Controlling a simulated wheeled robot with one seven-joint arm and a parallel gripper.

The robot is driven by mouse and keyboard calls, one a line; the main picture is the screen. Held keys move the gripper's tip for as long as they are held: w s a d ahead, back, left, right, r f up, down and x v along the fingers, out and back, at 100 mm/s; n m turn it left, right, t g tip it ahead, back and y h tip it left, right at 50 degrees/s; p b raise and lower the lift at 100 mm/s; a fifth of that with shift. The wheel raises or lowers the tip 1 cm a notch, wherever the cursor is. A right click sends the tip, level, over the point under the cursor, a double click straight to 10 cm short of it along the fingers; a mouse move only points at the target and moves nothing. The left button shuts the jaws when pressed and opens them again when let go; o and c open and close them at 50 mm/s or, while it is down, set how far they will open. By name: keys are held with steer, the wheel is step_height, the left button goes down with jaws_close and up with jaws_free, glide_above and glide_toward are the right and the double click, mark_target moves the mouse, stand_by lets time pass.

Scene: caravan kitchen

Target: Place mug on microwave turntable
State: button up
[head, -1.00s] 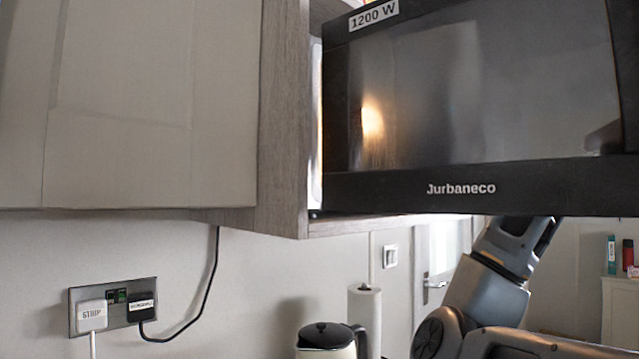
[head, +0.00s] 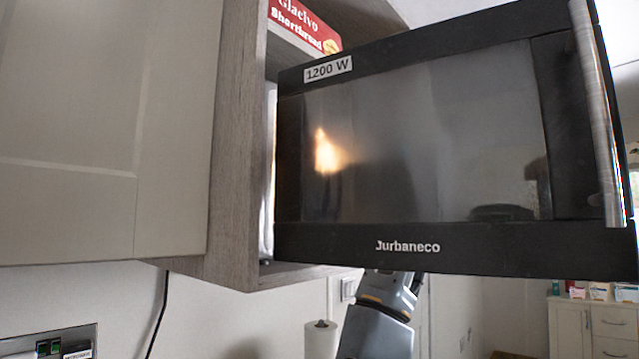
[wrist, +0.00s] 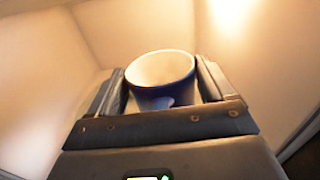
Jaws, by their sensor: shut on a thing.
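The microwave (head: 410,160) has its dark door swung open toward me in the head view. The door hides the cavity and my gripper there; only part of my arm shows below it. In the wrist view, the mug (wrist: 162,80), dark blue outside and pale inside, sits between the two fingers of my gripper (wrist: 160,92). My gripper is shut on the mug. Pale, warmly lit walls surround them, with a bright glow at the upper right. The turntable cannot be made out, and I cannot tell whether the mug touches a surface.
A wooden cabinet side (head: 238,150) stands left of the microwave. A closed cupboard door (head: 100,130) is further left. A red shortbread box (head: 305,28) lies above the microwave. The door handle (head: 597,110) is at the right. A paper roll (head: 321,340) stands below.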

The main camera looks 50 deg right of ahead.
steer(key=w+p, duration=0.1)
steer(key=w, duration=0.2)
steer(key=shift+w+a+r, duration=0.1)
steer(key=shift+w, duration=0.25)
steer(key=shift+f, duration=0.25)
steer(key=o, duration=1.3)
steer(key=shift+f, duration=0.1)
steer(key=shift+c, duration=0.2)
steer(key=shift+s, duration=0.25)
steer(key=s+b, duration=0.3)
steer(key=s, duration=0.8)
steer(key=shift+s+d, duration=0.2)
steer(key=shift+s, duration=0.15)
